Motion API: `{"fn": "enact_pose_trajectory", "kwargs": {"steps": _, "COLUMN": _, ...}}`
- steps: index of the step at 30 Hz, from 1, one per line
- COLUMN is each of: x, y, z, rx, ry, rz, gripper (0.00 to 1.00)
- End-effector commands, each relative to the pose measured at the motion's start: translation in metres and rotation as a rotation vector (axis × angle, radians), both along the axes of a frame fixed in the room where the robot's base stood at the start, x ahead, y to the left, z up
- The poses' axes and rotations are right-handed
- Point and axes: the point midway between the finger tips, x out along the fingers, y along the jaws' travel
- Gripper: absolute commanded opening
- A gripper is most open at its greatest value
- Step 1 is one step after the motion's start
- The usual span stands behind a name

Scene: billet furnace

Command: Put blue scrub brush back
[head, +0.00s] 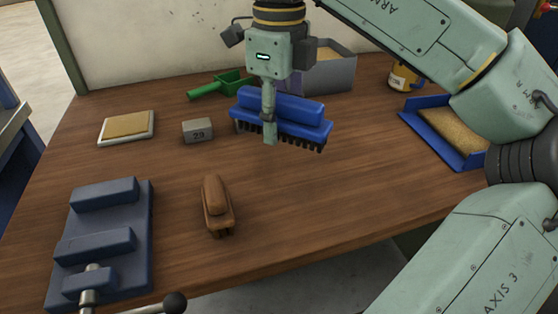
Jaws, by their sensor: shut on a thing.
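The blue scrub brush (300,115) has a blue body and dark bristles that face down. My gripper (269,135) is shut on it near its left part, and the brush looks raised above the wooden table. The brush hides part of the table behind it. A brown wooden brush (216,206) lies on the table in front, apart from my gripper.
A blue vise (104,240) stands front left. A tray with a tan pad (127,128), a grey block marked 29 (198,131), a green scoop (215,88) and a grey bin (333,72) lie farther back. A blue dustpan-like tray (447,145) and yellow jar (403,78) are right.

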Motion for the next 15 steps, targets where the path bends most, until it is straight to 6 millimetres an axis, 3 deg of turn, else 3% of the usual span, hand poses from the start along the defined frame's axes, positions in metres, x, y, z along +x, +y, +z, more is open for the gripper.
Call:
{"fn": "enact_pose_trajectory", "kwargs": {"steps": 6, "x": -0.001, "y": 0.0, "z": -0.041, "rx": 0.001, "ry": 0.002, "rz": 0.0, "gripper": 0.14}}
{"fn": "enact_pose_trajectory", "kwargs": {"steps": 15, "x": -0.001, "y": 0.0, "z": -0.069, "rx": 0.001, "ry": 0.002, "rz": 0.002, "gripper": 0.14}}
